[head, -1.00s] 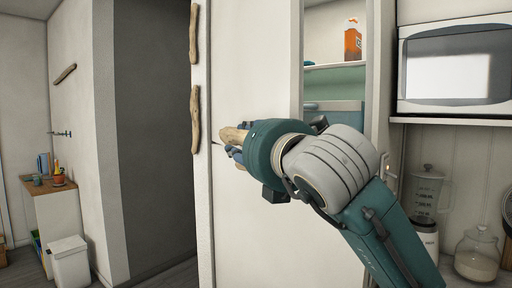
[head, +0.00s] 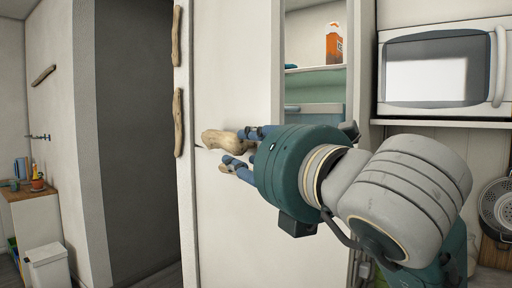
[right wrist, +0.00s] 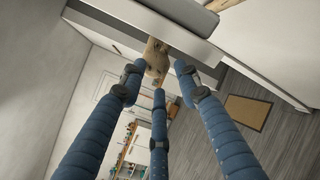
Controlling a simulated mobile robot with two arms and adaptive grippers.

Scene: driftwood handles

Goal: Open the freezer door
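A white door front (head: 235,75) stands in the middle of the head view. A thin dark seam (head: 201,149) crosses its left edge. A pale driftwood handle (head: 222,141) sticks out near that seam. My right gripper (head: 236,150) is at this handle, with one finger above its right end and other fingers below. In the right wrist view the three blue fingers (right wrist: 158,82) are spread apart, and the handle (right wrist: 155,58) shows by their tips. I see no firm grip on it. My left gripper is not in view.
Two more driftwood handles (head: 177,122) are upright on the panel to the left. Right of the door is a recess with a shelf and an orange bottle (head: 334,42). A microwave (head: 435,68) stands further right. A white bin (head: 47,265) is at the lower left.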

